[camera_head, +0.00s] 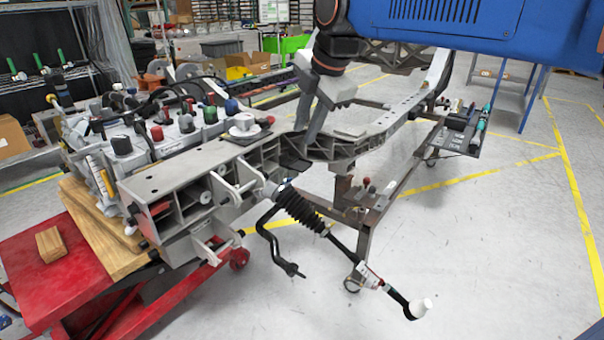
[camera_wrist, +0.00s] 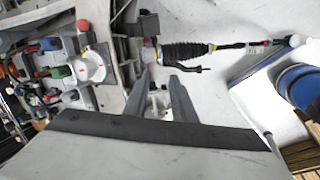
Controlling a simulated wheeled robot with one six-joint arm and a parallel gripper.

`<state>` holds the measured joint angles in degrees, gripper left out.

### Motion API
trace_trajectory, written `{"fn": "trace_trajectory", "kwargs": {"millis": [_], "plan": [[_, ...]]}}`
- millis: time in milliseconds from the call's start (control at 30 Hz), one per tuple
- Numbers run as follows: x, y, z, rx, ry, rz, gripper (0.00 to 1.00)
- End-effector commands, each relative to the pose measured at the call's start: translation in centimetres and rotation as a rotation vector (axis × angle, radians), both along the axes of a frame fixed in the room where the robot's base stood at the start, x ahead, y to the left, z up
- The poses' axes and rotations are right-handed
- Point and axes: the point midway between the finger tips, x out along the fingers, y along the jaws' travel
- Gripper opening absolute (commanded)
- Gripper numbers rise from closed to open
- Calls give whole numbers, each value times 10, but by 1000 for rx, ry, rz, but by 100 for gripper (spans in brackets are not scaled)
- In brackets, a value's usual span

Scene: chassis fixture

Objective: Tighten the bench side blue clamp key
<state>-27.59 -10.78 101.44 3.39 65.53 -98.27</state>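A small blue key (camera_head: 231,106) stands among red, green and black knobs on the grey bench-side fixture at the left in the head view. A blue knob (camera_wrist: 49,44), which looks like the same one, shows at the upper left in the wrist view. I cannot tell its turned angle. My gripper (camera_head: 307,128) points down over the chassis frame, to the right of the blue key and apart from it. In the wrist view my gripper (camera_wrist: 159,75) has its two fingers spread with nothing between them.
A white round mount (camera_head: 244,125) stands between the blue key and my gripper. The grey chassis frame (camera_head: 345,145) runs to the right. A black-booted rod (camera_head: 302,208) sticks out at the front. Wood blocks (camera_head: 50,243) lie on a red cart (camera_head: 60,275).

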Motion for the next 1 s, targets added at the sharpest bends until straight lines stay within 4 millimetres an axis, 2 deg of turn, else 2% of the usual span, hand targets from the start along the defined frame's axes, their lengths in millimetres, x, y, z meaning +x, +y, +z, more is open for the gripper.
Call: {"fn": "trace_trajectory", "kwargs": {"millis": [233,800,1000], "plan": [[8,6,-22,-2,1,4,24],[42,29,-115,-2,3,2,24],[51,36,-142,-2,1,2,24]]}}
